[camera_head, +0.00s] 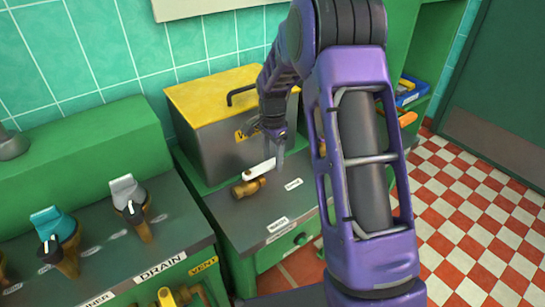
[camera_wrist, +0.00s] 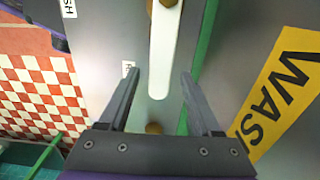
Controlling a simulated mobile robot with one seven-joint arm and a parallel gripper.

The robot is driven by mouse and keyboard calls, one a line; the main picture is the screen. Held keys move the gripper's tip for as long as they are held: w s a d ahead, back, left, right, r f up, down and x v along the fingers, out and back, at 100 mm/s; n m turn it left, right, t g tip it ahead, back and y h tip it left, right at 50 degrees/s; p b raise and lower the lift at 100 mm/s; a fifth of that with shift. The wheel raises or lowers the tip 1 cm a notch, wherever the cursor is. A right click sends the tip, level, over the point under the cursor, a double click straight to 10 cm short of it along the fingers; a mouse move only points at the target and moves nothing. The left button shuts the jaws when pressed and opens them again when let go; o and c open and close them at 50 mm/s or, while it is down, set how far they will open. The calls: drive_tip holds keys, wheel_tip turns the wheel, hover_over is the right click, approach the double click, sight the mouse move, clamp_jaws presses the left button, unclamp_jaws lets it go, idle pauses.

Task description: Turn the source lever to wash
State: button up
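The source lever is a white bar (camera_head: 260,170) on a brass valve body (camera_head: 248,188), on the dark counter in front of the grey tank. In the head view it points up and right from the valve. In the wrist view the lever (camera_wrist: 162,55) runs down the picture, its rounded free end in the gap between my fingers. My gripper (camera_head: 276,155) is open, pointing down at the lever's free end; in the wrist view the fingers (camera_wrist: 160,73) stand either side, apart from it. Whether the fingertips reach the lever's height is unclear. A partly cut-off label ending in "SH" (camera_wrist: 69,8) shows too.
The grey tank (camera_head: 215,150) with a yellow lid and black handle stands close behind the lever; its yellow WASH sign (camera_wrist: 285,85) fills the wrist view's right side. Small white labels (camera_head: 293,184) lie on the counter. Drain and other valves (camera_head: 130,203) stand left.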

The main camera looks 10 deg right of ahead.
clamp_jaws()
idle(1.3)
